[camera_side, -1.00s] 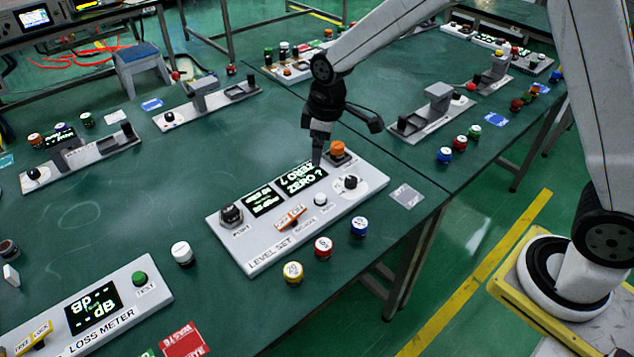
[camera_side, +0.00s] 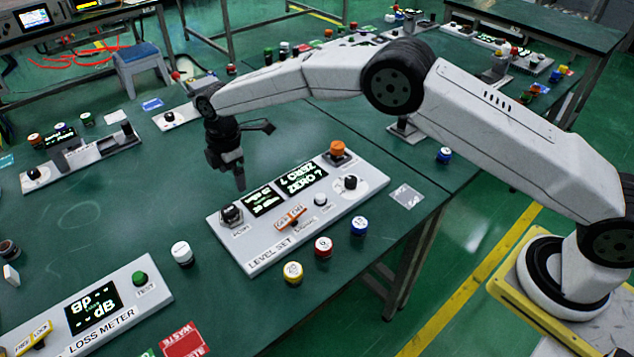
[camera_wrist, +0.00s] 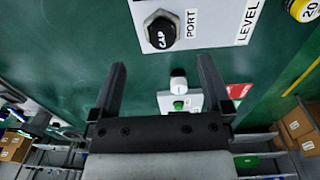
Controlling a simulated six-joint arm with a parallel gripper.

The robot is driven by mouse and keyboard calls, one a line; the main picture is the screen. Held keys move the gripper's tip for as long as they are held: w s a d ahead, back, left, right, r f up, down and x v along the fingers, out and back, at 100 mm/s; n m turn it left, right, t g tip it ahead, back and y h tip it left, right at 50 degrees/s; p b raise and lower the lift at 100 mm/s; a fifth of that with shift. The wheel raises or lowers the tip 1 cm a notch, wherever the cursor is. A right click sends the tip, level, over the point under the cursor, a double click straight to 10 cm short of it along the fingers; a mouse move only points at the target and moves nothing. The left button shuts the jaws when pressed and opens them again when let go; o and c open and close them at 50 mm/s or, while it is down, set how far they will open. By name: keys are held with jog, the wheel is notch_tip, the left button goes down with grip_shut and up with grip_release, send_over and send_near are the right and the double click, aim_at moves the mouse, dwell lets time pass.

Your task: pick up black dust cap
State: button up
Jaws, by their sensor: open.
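The black dust cap (camera_side: 231,214) sits on the PORT at the left end of the light grey LEVEL SET panel (camera_side: 262,258). In the wrist view the black cap (camera_wrist: 160,31), marked CAP, is at the top middle, beyond the fingertips. My gripper (camera_side: 240,185) hangs above the table near the panel's far left edge, above and just behind the cap. In the wrist view my gripper (camera_wrist: 162,64) has its two fingers spread wide with nothing between them. The cap is apart from both fingers.
The panel also carries screens, an orange switch (camera_side: 291,216), a black knob (camera_side: 351,182) and an orange knob (camera_side: 337,148). A white cap (camera_side: 182,253) stands left.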

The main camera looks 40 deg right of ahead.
aim_at(229, 209)
jog(key=shift+w+a+f+n, duration=0.1)
jog(key=shift+a+f+n, duration=0.35)
jog(key=shift+a, duration=0.25)
jog(key=shift+w+a+f+n, duration=0.1)
jog(key=shift+a+f+n, duration=0.35)
jog(key=shift+a, duration=0.2)
jog(key=shift+s+f, duration=0.1)
jog(key=shift+f, duration=3.8)
jog(key=shift+d, duration=0.1)
jog(key=c, duration=1.3)
jog(key=shift+r, duration=0.15)
